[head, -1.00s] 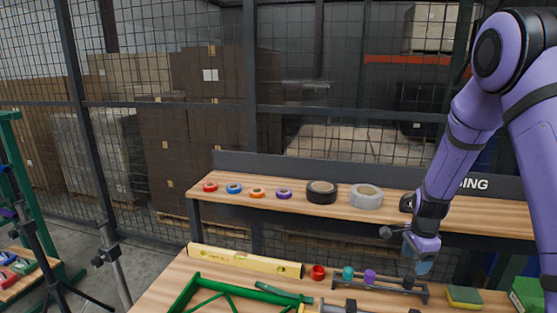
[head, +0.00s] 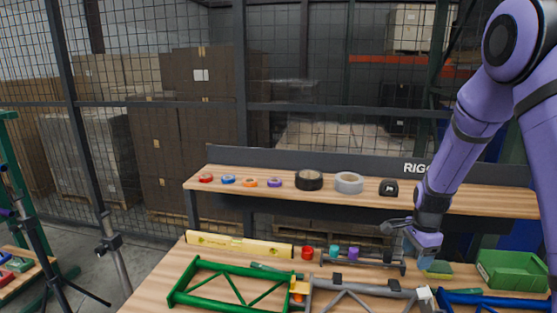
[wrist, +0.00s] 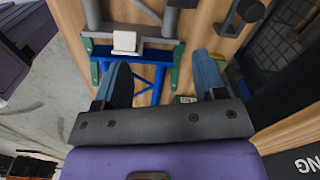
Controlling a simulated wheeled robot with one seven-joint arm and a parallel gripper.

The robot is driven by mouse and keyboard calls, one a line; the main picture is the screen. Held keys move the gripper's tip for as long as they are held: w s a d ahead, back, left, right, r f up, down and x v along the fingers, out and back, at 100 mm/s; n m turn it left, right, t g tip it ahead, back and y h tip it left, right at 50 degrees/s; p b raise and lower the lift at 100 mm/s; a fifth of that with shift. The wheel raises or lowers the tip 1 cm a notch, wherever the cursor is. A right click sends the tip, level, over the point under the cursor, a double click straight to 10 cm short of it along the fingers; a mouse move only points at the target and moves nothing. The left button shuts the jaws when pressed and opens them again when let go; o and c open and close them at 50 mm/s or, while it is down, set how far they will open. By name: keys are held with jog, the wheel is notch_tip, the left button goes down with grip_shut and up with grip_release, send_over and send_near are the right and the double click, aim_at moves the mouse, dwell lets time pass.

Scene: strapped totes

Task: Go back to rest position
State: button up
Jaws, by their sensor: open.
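My gripper (wrist: 162,82) is open and empty in the wrist view, its two blue-grey fingers wide apart above the workbench. In the head view my gripper (head: 424,262) hangs at the right side of the bench, in front of the sponge. Below the fingers in the wrist view lie a blue frame (wrist: 150,58) and part of a grey frame (wrist: 135,29) with a white block (wrist: 124,41) on it. The fingers appear apart from these things.
The bench holds a green frame (head: 215,292), a grey frame (head: 365,288), a yellow level (head: 238,245), a rack (head: 370,263) with colored pieces, and a green bin (head: 512,271). A shelf (head: 440,202) with tape rolls runs behind. A wire fence stands at the back.

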jog(key=s+a+r+n+t, duration=0.1)
jog(key=s+a+r+n, duration=0.4)
jog(key=r, duration=0.6)
jog(key=s+r+n+t, duration=0.25)
jog(key=s+r, duration=0.35)
jog(key=r, duration=0.5)
jog(key=s+a+r+n, duration=0.1)
jog(key=s+r+n, duration=0.3)
jog(key=s, duration=0.5)
jog(key=s+a+r+n+t, duration=0.1)
jog(key=s+r+n, duration=0.3)
jog(key=s, duration=0.6)
jog(key=shift+a+n, duration=0.3)
jog(key=shift+n, duration=0.25)
